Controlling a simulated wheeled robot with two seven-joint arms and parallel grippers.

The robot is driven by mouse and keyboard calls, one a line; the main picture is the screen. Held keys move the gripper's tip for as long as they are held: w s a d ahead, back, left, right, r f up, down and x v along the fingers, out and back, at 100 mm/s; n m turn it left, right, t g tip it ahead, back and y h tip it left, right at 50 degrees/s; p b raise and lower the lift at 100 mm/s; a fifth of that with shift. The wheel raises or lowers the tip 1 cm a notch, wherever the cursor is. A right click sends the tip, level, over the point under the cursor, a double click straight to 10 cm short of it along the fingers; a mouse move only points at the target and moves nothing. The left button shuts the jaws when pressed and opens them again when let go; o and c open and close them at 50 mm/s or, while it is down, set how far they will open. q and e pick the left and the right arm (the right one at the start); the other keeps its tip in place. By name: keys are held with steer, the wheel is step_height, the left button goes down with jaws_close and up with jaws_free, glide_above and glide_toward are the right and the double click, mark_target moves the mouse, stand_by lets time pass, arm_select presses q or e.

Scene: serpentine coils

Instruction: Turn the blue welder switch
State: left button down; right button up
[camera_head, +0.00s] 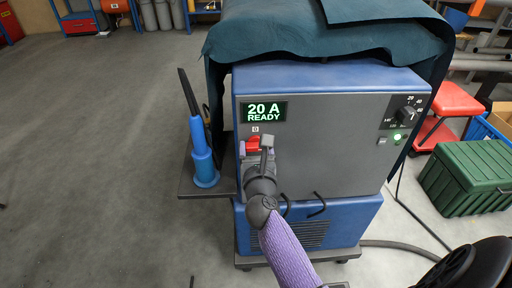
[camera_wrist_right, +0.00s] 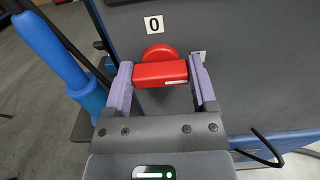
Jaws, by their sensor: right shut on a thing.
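The blue welder (camera_head: 330,160) stands in the middle of the head view, its dark front panel facing me. Its display (camera_head: 264,111) reads "20 A READY". The red switch (camera_head: 252,145) is on the left of the panel, below a "0" label; it also shows in the wrist view (camera_wrist_right: 160,73), its handle lying level with a white mark at its right end. My right gripper (camera_head: 259,148) is at the switch. In the wrist view its two purple fingers (camera_wrist_right: 160,85) are shut on the two ends of the red handle. My left gripper is not in view.
A blue torch (camera_head: 203,155) stands on a side shelf (camera_head: 187,185) left of the welder. A black dial (camera_head: 406,114) is at the panel's upper right. A dark cloth (camera_head: 300,40) covers the top. A green crate (camera_head: 468,177) and red stool (camera_head: 453,101) stand right.

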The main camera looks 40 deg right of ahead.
steer(key=shift+c, duration=1.2)
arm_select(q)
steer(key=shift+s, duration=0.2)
